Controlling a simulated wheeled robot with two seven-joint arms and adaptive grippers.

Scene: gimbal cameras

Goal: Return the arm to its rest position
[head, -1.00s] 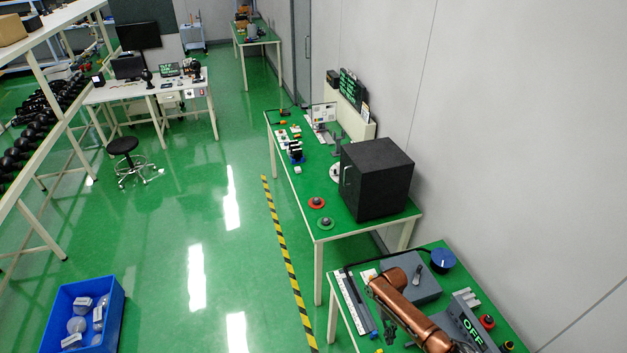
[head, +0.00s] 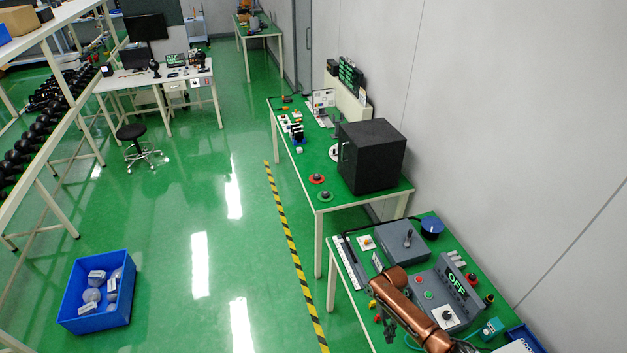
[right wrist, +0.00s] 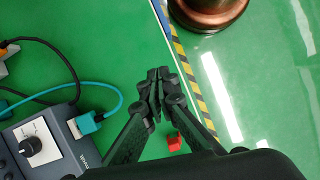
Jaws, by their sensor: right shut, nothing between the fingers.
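My right arm (head: 420,318), copper-coloured, reaches in from the bottom of the head view over the near green table (head: 452,238). My right gripper (head: 387,322) is dark and small there, beside the arm near the table's left edge. In the right wrist view the right gripper (right wrist: 158,78) has its black fingers together at the tips, with nothing between them. It is above the green tabletop, close to the table edge and the striped floor line. My left arm and gripper are not in view.
The near table holds a grey box (head: 401,240), a panel with an OFF display (head: 457,284) and a blue round part (head: 432,226). A small red block (right wrist: 174,142) and cables lie near the gripper. A black cabinet (head: 372,156) stands behind. A blue bin (head: 97,292) is on the floor.

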